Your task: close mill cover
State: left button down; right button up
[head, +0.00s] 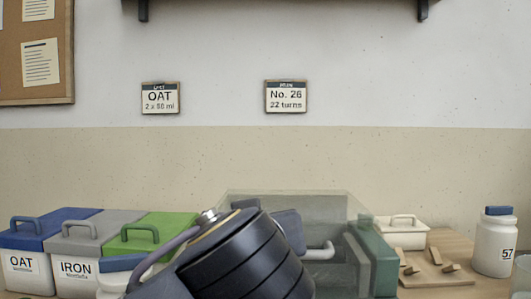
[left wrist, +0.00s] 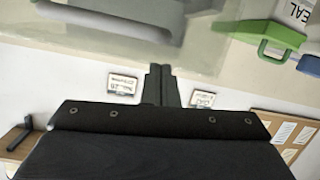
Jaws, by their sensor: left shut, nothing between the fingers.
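The clear mill cover (head: 345,215) stands on the table right of centre in the head view, a see-through box with a pale handle (head: 320,251) at its front. A dark green block (head: 372,258) is at its right side. My dark arm link hides much of the mill and the cover's lower left. In the left wrist view, which is upside down, my left gripper (left wrist: 160,70) is shut and empty. Its tips are close to a see-through panel (left wrist: 60,45) with a pale bar (left wrist: 125,22). I cannot tell whether they touch, or how far the cover is closed.
Blue OAT (head: 25,262), grey IRON (head: 75,268) and green-lidded (head: 160,228) buckets stand at the left. At the right are a white lidded box (head: 400,233), a wooden rack (head: 435,275) and a white jar marked 57 (head: 495,245). Wall signs hang behind.

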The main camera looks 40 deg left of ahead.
pick_arm(q)
jog(key=shift+s+d+f+b, duration=0.2)
jog(key=shift+f+b, duration=0.15)
jog(key=shift+f, duration=0.3)
jog(key=shift+s+d+f+b, duration=0.2)
jog(key=shift+f+b, duration=0.15)
jog(key=shift+f, duration=0.25)
jog(key=shift+s+d+f+b, duration=0.2)
jog(key=shift+f+b, duration=0.15)
jog(key=shift+f, duration=0.3)
notch_tip(320, 180, up, 6)
jog(key=a+p, duration=0.2)
jog(key=p, duration=0.2)
jog(key=s+d+f, duration=0.2)
jog(key=s+d, duration=0.5)
jog(key=shift+s+d+p, duration=0.2)
jog(key=shift+d+p, duration=0.05)
jog(key=shift+p, duration=0.2)
